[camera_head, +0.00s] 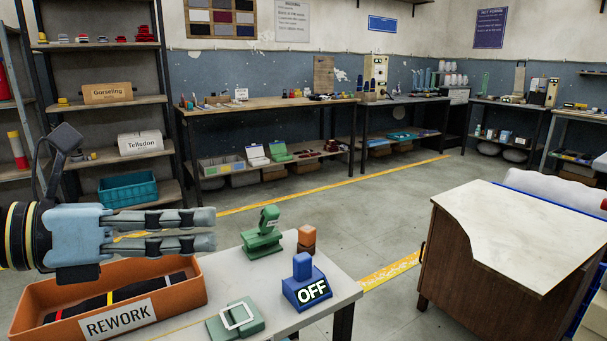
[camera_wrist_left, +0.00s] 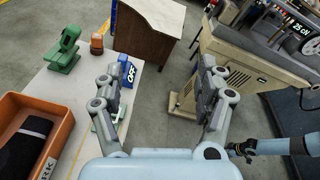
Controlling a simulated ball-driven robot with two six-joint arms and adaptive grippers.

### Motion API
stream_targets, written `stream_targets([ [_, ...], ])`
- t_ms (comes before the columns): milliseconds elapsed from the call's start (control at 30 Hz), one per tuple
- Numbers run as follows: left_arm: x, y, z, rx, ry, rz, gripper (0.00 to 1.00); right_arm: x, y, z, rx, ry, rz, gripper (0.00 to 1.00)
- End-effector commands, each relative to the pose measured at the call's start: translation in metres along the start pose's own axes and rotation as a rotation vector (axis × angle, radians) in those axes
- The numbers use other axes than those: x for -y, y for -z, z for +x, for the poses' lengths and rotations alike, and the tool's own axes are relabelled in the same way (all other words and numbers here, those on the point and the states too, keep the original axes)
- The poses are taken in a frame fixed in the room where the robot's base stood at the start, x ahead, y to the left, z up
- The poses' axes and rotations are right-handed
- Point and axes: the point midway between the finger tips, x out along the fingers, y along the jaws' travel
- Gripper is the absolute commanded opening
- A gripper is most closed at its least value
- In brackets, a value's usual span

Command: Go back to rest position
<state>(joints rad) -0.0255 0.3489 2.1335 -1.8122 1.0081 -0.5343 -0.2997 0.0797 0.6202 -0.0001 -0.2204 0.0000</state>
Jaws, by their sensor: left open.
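My left gripper (camera_head: 212,230) points right in the head view, above the orange REWORK bin (camera_head: 185,310). Its two fingers are apart with nothing between them. The open fingers also show in the left wrist view (camera_wrist_left: 158,80), with the floor and table edge beyond. The bin holds dark cloth-like items (camera_head: 125,298). An arm that looks like my right one (camera_wrist_left: 270,147) shows at the right of the left wrist view. Its dark end is too small to read.
The white table (camera_head: 345,287) bears a green device (camera_head: 262,240), an orange block (camera_head: 306,238), a blue OFF switch (camera_head: 305,285) and a green frame piece (camera_head: 235,322). A marble-topped cabinet (camera_head: 510,235) stands right. A beige machine (camera_wrist_left: 240,65) is beyond the fingers. Floor between is clear.

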Motion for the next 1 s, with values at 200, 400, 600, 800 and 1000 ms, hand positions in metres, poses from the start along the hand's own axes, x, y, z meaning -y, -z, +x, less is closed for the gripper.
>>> stream_targets([
  [200, -0.001, -0.092, -0.048, 0.663, -0.009, -0.539, 0.73, -0.001, -0.001, 0.000, 0.001, -0.002, -0.001, 0.46],
  [400, -0.071, -0.072, -0.133, 1.205, -0.168, -1.245, 0.73, -0.002, -0.001, 0.000, 0.001, -0.002, -0.001, 0.46],
  [600, -0.098, 0.066, -0.180, 1.532, -0.542, -1.980, 0.73, -0.002, -0.001, 0.000, 0.001, -0.002, -0.001, 0.46],
  [800, -0.054, 0.171, -0.186, 1.584, -0.936, -2.418, 0.73, -0.001, -0.001, 0.000, 0.001, -0.002, -0.001, 0.46],
  [1000, 0.005, 0.231, -0.188, -1.346, 1.148, 2.365, 0.73, -0.001, -0.001, 0.000, 0.001, -0.001, -0.001, 0.46],
])
